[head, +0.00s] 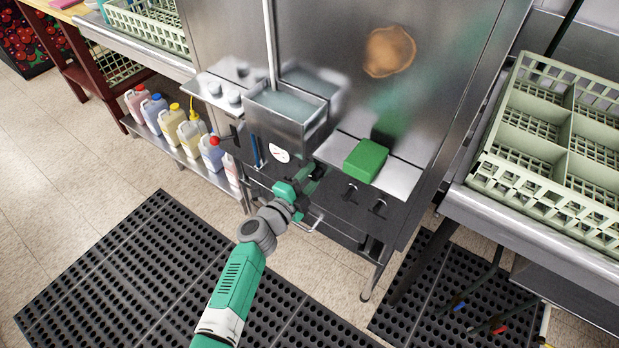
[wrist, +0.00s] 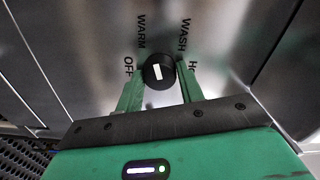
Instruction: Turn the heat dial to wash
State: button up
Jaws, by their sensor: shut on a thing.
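The heat dial (wrist: 158,72) is a round black knob with a white mark, on a steel panel in the wrist view. The labels OFF (wrist: 128,66), WARM (wrist: 141,31), WASH (wrist: 183,35) and a partly hidden HOT (wrist: 193,62) run around it. The white mark points up and slightly left, between WARM and WASH; the exact setting is hard to tell. My gripper (wrist: 160,78) is shut on the dial, one green finger at each side. In the head view my gripper (head: 308,184) is at the machine's front and hides the dial.
A steel basin (head: 285,118) with a round gauge (head: 279,153) is above my gripper. A green block (head: 366,160) lies on a ledge to the right, above two black knobs (head: 351,191). Several jugs (head: 190,134) stand at left. A dish rack (head: 555,150) is at right.

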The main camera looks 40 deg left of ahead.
jog(key=m+b, duration=0.1)
jog(key=m, duration=0.3)
jog(key=shift+f, duration=0.1)
jog(key=shift+m+b, duration=0.55)
jog(key=shift+m, duration=2.15)
jog(key=o, duration=1)
